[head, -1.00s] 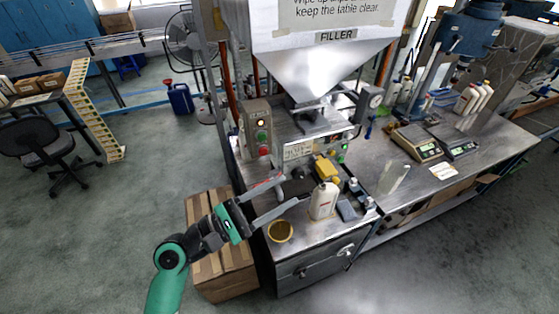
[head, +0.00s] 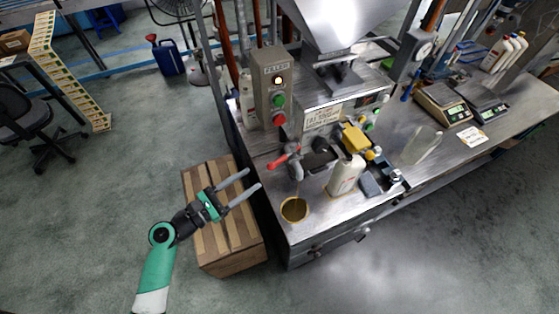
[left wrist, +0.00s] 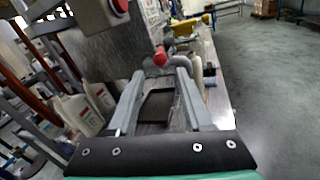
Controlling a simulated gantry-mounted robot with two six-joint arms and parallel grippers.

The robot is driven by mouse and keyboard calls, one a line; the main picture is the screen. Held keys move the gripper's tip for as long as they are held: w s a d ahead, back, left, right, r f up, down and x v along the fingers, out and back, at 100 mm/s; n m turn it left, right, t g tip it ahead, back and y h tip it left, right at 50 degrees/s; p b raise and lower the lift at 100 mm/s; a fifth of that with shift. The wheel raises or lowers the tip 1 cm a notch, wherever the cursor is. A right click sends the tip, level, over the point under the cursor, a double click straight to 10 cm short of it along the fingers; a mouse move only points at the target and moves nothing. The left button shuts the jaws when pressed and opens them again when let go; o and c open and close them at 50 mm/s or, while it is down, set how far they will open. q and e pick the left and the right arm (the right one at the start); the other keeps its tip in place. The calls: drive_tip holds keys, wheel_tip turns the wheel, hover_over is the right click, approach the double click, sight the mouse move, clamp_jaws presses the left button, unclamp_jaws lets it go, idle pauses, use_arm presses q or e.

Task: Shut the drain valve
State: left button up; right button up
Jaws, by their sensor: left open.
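The drain valve's red lever (head: 283,158) sticks out sideways, toward the left, above its grey metal body (head: 295,173) on the filler bench. In the left wrist view the red lever end (left wrist: 160,57) shows beyond the open fingers (left wrist: 156,98). My right gripper is not in view.
A white bottle (head: 345,176) stands right of the valve. A control box with buttons (head: 275,98) rises behind it. A cardboard box (head: 225,240) lies on the floor below my left gripper. Scales (head: 445,105) sit farther right.

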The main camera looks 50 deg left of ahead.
sight(274, 164)
use_arm(q)
drive_tip(key=w, duration=0.7)
drive_tip(key=w+d, duration=0.1)
drive_tip(key=w, duration=0.3)
drive_tip(key=shift+w, duration=0.2)
clamp_jaws()
idle(0.9)
